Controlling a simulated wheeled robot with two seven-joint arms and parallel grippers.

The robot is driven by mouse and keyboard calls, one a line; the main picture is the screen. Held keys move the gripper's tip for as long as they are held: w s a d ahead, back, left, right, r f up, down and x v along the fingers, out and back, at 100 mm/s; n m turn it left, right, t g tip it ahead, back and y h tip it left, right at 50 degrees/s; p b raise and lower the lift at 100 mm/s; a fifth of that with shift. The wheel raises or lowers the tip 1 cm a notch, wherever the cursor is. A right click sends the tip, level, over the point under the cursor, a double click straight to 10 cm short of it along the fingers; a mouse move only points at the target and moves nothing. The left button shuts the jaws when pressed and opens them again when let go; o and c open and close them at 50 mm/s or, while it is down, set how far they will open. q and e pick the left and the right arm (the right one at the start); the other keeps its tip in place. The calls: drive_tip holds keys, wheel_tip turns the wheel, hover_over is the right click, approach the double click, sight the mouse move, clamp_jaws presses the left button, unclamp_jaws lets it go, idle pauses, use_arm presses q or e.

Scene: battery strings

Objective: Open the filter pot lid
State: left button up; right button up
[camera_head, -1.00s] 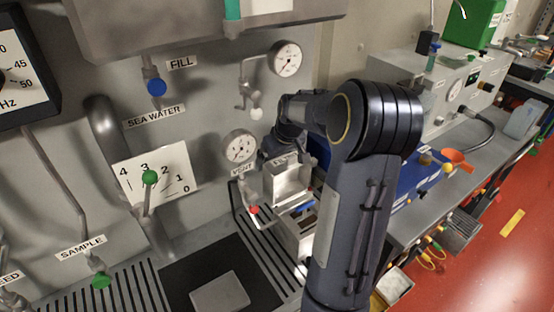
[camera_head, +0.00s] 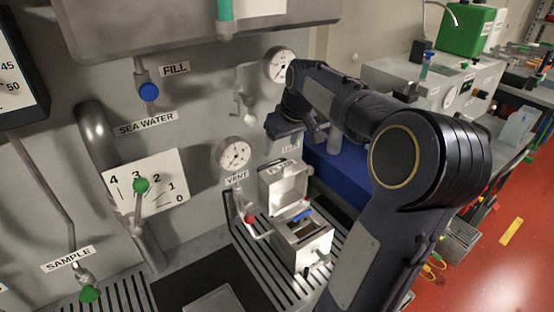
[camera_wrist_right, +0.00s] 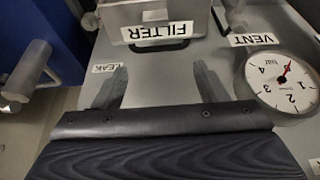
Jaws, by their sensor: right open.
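The filter pot (camera_head: 303,245) is a small metal box on the slatted bench in the head view. Its lid (camera_head: 284,188) stands upright at the back, hinged open, so the inside shows with a small blue item in it. In the wrist view, the lid's metal edge (camera_wrist_right: 150,12) shows at the top with the upside-down FILTER label. My right gripper (camera_head: 284,128) is open and empty, above and behind the raised lid near the wall, apart from it. Its fingertips are hard to make out. My left gripper is not in view.
The vent gauge (camera_head: 234,153) is on the wall left of the lid. A red-tipped valve (camera_head: 249,219) sits left of the pot. A blue box (camera_head: 338,170) stands to the right. My right arm covers much of the right bench.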

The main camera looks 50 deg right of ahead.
drive_tip(key=v, duration=0.3)
drive_tip(key=shift+s+a+f, duration=0.1)
drive_tip(key=shift+s+a, duration=0.1)
drive_tip(key=shift+s, duration=0.05)
drive_tip(key=c, duration=0.5)
drive_tip(key=shift+w+f, duration=0.15)
drive_tip(key=shift+f, duration=0.1)
drive_tip(key=shift+c, duration=1)
drive_tip(key=x, duration=0.8)
drive_tip(key=shift+w+p, duration=0.1)
drive_tip(key=shift+p, duration=0.2)
clamp_jaws()
drive_tip(key=shift+w+d+f, duration=0.1)
drive_tip(key=shift+w+f, duration=0.1)
drive_tip(key=shift+f, duration=0.3)
